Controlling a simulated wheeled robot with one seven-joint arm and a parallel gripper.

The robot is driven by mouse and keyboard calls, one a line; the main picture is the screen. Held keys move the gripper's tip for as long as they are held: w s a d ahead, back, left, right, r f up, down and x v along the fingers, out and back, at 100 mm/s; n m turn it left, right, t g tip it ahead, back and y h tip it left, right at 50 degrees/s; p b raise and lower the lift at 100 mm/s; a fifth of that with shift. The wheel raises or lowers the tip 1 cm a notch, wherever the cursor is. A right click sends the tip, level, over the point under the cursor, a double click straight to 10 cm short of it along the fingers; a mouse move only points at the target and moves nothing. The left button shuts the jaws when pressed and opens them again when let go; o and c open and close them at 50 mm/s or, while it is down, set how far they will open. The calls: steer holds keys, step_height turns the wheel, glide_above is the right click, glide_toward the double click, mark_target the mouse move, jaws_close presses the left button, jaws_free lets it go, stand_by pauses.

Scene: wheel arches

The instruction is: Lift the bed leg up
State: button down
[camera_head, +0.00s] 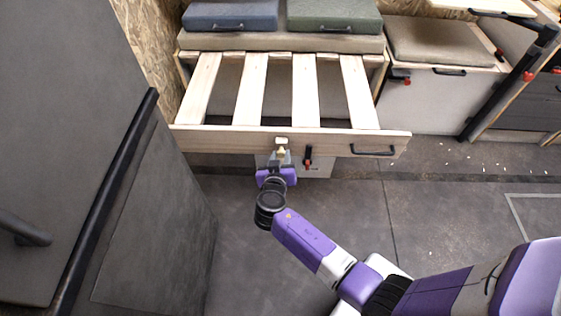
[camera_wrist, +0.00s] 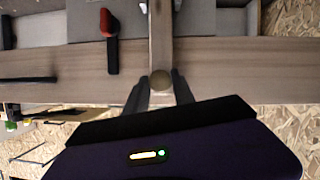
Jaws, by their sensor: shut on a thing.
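The bed is a pulled-out wooden slat frame with a pale front rail (camera_head: 230,139). In the wrist view, the bed leg (camera_wrist: 161,40) is a narrow wooden bar meeting the front rail (camera_wrist: 80,68), with a round brass-coloured knob (camera_wrist: 161,80) at the joint. My gripper (camera_head: 281,154) is at the middle of the front rail. In the wrist view, the two dark fingers of my gripper (camera_wrist: 161,88) lie on either side of the knob, shut on it. In the head view, my gripper and wrist hide most of the leg.
A red-and-black latch (camera_head: 307,157) is just right of my gripper, and a black handle (camera_head: 373,150) is farther along the rail. A grey cabinet (camera_head: 150,220) with a black bar stands close on the left. The floor (camera_head: 440,215) to the right is clear.

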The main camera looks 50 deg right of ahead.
steer(key=shift+r+p, duration=0.3)
steer(key=shift+r, duration=1)
steer(key=shift+w+d+r, duration=0.1)
steer(key=c, duration=1.1)
jaws_free()
steer(key=shift+o, duration=0.2)
steer(key=p+v, duration=0.1)
steer(key=v, duration=0.6)
steer(key=shift+s+a+p, duration=0.3)
steer(key=shift+a, duration=0.05)
